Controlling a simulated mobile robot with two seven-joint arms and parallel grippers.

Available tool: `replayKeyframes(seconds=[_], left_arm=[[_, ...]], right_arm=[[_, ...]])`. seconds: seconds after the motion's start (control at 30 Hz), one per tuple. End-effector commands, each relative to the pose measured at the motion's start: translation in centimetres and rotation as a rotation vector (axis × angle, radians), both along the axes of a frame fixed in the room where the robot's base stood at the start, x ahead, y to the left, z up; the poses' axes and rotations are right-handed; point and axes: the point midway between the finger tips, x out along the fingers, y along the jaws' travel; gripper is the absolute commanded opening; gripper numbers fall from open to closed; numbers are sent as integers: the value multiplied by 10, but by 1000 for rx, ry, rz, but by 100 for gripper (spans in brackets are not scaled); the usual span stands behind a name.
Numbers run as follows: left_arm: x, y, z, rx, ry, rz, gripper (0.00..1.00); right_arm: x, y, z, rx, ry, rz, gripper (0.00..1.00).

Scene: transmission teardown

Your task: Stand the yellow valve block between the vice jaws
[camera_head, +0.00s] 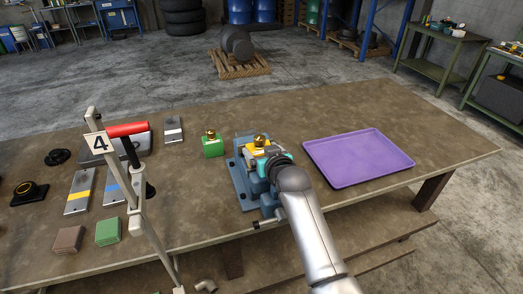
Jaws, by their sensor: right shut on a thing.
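The yellow valve block (257,148), with a brass knob on top, is at the blue vice (238,180). It looks upright and sits at the level of the jaws, partly hidden by my right gripper. I cannot tell whether it touches the jaws or the vice bed. My right gripper (266,155) comes from the front right and is shut on the yellow valve block. Its fingertips are small and partly covered by its own body. My left gripper is not in view.
A green block with a brass knob (212,144) stands just left of the vice. An empty purple tray (358,158) lies to the right. A stand marked 4 (97,143), a red-handled tool (127,129), plates and small blocks crowd the left side.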

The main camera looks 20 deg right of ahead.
Motion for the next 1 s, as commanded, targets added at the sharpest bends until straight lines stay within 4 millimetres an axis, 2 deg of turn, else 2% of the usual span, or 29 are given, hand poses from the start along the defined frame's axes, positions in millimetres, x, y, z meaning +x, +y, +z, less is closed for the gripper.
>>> replayKeyframes(seconds=[0.03, 0.07, 0.13, 0.17, 0.47, 0.57, 1.0], left_arm=[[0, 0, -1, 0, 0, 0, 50], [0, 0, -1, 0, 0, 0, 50], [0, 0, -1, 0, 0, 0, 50], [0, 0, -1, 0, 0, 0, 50], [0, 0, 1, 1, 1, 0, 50], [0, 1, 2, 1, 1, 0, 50], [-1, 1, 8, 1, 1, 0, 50]], right_arm=[[1, 0, 2, -1, -10, 0, 0], [0, 0, -2, 0, 1, 0, 90], [0, 0, -2, 0, 1, 0, 97], [0, 0, -2, 0, 1, 0, 100], [0, 0, 2, 0, 0, 0, 100], [-5, 0, 3, 0, 1, 0, 100], [-61, -2, 23, 0, 2, 1, 100]])
